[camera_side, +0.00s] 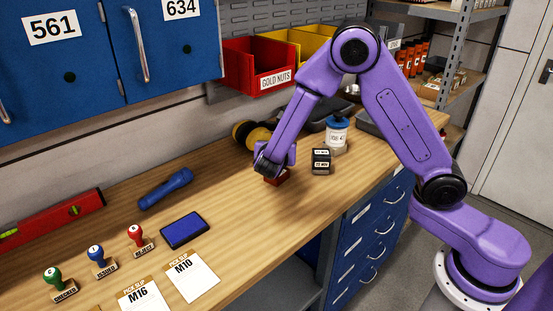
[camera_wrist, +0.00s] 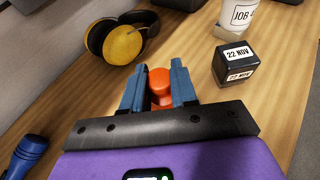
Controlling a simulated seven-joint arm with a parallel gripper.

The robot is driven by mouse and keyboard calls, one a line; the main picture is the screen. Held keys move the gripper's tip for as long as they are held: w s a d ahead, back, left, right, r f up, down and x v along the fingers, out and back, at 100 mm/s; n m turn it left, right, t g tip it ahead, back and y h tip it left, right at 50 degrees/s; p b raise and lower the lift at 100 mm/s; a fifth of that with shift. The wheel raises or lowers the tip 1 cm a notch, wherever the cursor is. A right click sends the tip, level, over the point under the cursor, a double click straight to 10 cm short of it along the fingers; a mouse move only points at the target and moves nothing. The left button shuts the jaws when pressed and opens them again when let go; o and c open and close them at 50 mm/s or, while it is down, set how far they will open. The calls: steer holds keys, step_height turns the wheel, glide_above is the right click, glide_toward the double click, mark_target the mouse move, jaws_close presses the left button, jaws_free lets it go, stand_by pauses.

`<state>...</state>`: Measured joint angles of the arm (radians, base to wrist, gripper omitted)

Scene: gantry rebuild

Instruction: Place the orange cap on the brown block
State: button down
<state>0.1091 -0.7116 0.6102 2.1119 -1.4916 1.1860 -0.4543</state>
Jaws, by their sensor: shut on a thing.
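My gripper (camera_side: 272,165) is low over the middle of the bench. In the wrist view its two blue fingers (camera_wrist: 160,88) are shut on an orange, rounded piece (camera_wrist: 160,76), which looks like the orange cap. Its lower part is partly hidden between the fingers. In the side view a dark red piece (camera_side: 278,179) shows just under the fingertips; I cannot tell whether it is the same piece or whether it touches the bench. I cannot make out a brown block with certainty.
A black date block marked 22 NOV (camera_side: 321,161) stands right of my gripper, with a JOB 4 cup (camera_side: 337,132) behind it. Yellow-black earmuffs (camera_wrist: 122,38) lie close behind.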

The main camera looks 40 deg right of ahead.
steer(key=shift+w+f, duration=0.55)
steer(key=shift+f, duration=1.55)
steer(key=shift+f, duration=0.15)
steer(key=c, duration=0.9)
jaws_free()
